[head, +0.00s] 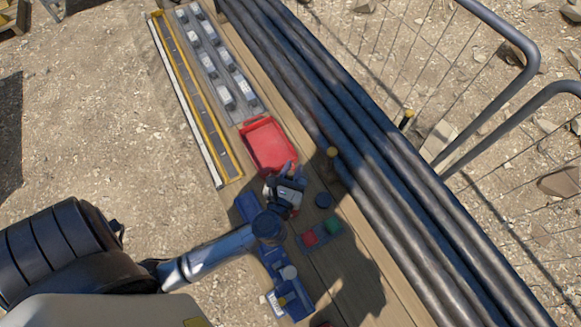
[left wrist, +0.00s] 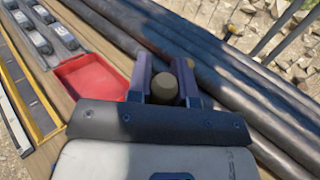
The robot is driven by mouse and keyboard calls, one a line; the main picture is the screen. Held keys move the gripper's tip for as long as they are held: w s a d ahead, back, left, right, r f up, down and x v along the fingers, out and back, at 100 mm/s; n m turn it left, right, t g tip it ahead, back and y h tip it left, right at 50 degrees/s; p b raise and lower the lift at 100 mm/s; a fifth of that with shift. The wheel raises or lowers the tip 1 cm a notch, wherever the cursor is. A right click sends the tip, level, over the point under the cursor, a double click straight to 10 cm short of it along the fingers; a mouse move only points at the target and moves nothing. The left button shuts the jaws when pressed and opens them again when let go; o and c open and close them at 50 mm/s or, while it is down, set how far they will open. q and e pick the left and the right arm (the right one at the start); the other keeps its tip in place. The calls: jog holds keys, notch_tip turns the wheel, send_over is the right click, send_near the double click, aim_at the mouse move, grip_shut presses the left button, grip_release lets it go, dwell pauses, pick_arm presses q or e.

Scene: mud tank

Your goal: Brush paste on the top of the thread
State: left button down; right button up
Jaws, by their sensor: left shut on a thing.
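My left gripper (head: 287,174) is over the plank bench, just at the near end of a red tray, with the row of dark pipes (head: 375,160) to its right. In the left wrist view its two dark fingers (left wrist: 172,88) stand either side of a brownish, round-ended thing (left wrist: 164,90), and they are shut on it. This could be the end of a brush handle; bristles and paste do not show. The pipes run out of view at both ends, and I cannot make out a thread on them. My right gripper is not in view.
The red tray (head: 268,146) sits beside a grey rack of blocks (head: 215,60) and a long yellow level (head: 193,95). A yellow-topped post (head: 332,152) and railings stand right.

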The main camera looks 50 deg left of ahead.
pick_arm(q)
notch_tip(320, 180, down, 6)
jog(key=b, duration=0.5)
jog(key=shift+d, duration=0.3)
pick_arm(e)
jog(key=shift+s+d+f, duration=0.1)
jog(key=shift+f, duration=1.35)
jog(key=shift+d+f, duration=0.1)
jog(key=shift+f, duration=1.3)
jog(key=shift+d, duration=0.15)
pick_arm(q)
jog(key=shift+f+b, duration=0.5)
jog(key=shift+b, duration=0.15)
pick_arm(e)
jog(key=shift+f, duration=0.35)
pick_arm(q)
jog(key=shift+f, duration=0.15)
